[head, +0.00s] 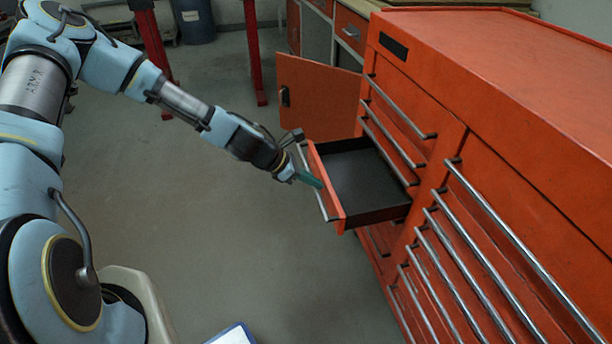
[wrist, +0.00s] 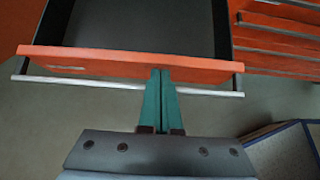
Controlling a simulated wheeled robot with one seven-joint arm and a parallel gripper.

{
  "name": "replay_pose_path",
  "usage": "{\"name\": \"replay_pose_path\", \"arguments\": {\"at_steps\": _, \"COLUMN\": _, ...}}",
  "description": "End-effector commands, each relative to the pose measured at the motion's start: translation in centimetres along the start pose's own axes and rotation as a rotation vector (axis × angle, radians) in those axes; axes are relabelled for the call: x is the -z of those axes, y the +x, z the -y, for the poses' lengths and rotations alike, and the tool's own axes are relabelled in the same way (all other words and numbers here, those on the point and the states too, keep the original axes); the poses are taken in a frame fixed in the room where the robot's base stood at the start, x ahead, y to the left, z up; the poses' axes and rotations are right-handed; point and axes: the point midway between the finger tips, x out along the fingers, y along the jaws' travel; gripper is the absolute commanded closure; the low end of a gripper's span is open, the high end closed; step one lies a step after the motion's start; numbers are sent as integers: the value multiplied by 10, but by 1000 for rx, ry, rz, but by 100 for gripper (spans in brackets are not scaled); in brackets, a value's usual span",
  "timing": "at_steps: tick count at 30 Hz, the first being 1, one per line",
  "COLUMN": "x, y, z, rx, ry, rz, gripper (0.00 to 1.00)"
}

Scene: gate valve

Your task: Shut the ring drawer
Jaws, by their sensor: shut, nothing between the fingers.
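The open drawer (head: 365,182) sticks out of the orange tool cabinet (head: 500,95). Its black inside looks empty. Its orange front panel (wrist: 100,62) carries a long metal bar handle (wrist: 60,82). My gripper (head: 315,182) is at the drawer front, near the middle of the panel. Nothing shows between the fingers.
Several shut drawers with bar handles (head: 475,235) fill the cabinet beside the open one. An orange cabinet door (head: 315,97) stands open behind it. A blue barrel (head: 194,20) and red posts (head: 155,55) stand farther back. The grey floor (head: 210,240) before the drawer is clear.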

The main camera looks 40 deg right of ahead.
Motion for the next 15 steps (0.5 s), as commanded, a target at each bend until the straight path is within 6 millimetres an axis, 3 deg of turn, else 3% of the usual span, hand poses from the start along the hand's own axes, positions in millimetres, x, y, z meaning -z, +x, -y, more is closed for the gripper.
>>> {"name": "replay_pose_path", "arguments": {"at_steps": 15, "x": -3, "y": 6, "z": 0, "rx": 0, "ry": 2, "rz": 0, "gripper": 100}}
